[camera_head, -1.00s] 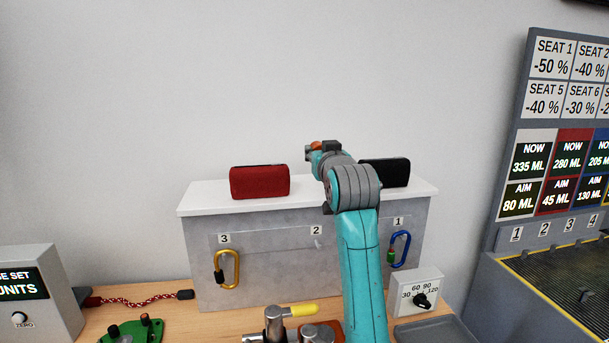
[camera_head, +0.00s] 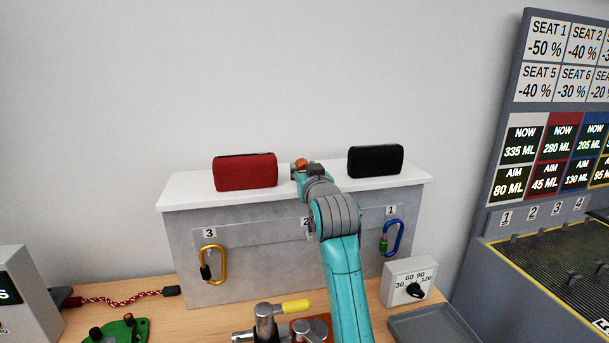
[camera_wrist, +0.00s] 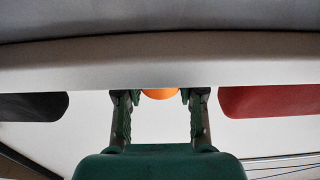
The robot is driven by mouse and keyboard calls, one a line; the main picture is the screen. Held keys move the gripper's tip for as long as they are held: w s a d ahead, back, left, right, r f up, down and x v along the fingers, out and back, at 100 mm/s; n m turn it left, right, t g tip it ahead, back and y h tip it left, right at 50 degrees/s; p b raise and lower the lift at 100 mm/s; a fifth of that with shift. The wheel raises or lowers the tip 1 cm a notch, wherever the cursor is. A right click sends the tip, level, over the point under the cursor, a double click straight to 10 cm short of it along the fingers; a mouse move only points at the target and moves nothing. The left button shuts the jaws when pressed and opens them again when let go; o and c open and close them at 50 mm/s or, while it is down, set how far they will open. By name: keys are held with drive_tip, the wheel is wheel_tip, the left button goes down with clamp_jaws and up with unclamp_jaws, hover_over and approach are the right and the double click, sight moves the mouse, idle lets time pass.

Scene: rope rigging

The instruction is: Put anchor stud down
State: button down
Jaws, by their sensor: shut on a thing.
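My gripper (camera_wrist: 160,97) is shut on the anchor stud (camera_wrist: 160,93), of which only a rounded orange part shows between the dark green fingers in the wrist view. In the head view the orange part (camera_head: 299,164) shows at the far end of my arm, over the white top of the grey block (camera_head: 250,251), between the red and black pouches. Most of the stud is hidden. I cannot tell whether it touches the white top.
The red pouch (camera_head: 246,172) stands left of my gripper and the black pouch (camera_head: 375,161) right. A yellow carabiner (camera_head: 213,264) hangs at label 3, a blue one (camera_head: 391,239) at label 1. A dial box (camera_head: 409,283) and yellow-handled clamp (camera_head: 275,312) stand in front.

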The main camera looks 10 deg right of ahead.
drive_tip(key=shift+f, duration=0.6)
drive_tip(key=shift+f, duration=0.1)
drive_tip(key=c, duration=0.7)
unclamp_jaws()
